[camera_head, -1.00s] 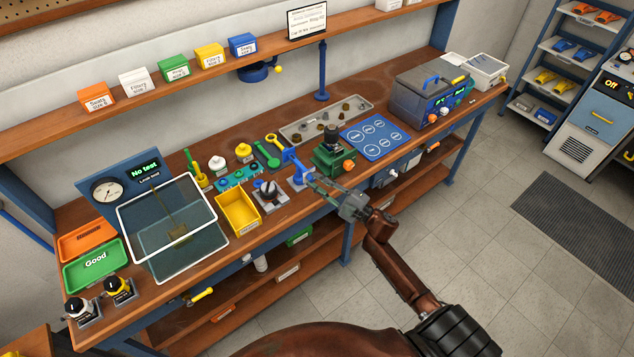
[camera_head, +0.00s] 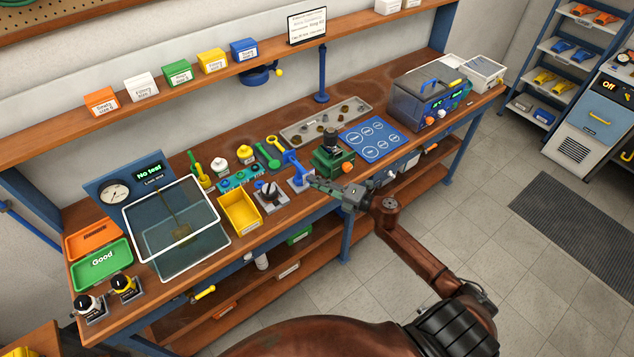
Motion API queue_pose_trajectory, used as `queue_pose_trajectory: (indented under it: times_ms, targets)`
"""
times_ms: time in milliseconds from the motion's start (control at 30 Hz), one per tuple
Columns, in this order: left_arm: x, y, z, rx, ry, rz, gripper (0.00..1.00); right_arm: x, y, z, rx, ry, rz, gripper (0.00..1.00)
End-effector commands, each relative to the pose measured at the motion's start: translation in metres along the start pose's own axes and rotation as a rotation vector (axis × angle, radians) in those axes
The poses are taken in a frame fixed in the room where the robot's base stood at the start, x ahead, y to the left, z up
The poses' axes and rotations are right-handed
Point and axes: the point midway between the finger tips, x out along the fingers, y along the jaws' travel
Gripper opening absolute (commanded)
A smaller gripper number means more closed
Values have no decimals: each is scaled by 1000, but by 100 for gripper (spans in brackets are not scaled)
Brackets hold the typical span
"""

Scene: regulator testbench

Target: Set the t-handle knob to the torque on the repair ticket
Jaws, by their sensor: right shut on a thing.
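A blue tool with a handle (camera_head: 293,161) stands at a small light plate near the bench's front edge; I take it for the t-handle knob, but its shape is too small to be sure. My right gripper (camera_head: 313,182) reaches in from the right at its lower part and is shut; the contact is partly hidden by the fingers. A dark round knob (camera_head: 269,189) sits on a grey plate to the left. My left gripper is out of view.
A green fixture (camera_head: 332,154) stands just behind and right of my gripper. The yellow bin (camera_head: 239,210), a glass-lidded tester (camera_head: 170,215) and a grey parts tray (camera_head: 326,119) crowd the bench. A blue mat (camera_head: 371,138) lies right. The floor in front is clear.

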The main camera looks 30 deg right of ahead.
Motion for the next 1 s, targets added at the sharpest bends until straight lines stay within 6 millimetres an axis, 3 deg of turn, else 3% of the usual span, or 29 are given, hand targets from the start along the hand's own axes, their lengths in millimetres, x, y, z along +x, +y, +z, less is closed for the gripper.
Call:
queue_pose_trajectory:
  times_ms: [600,633,867,1000]
  targets:
    - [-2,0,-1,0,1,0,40,0,-1,0,-41,-2,-19,0]
    - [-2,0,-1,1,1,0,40,0,-1,0,-41,-2,-19,20]
    - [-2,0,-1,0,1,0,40,0,0,0,-41,-1,-18,36]
    - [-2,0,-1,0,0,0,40,0,0,0,-41,-1,-18,38]
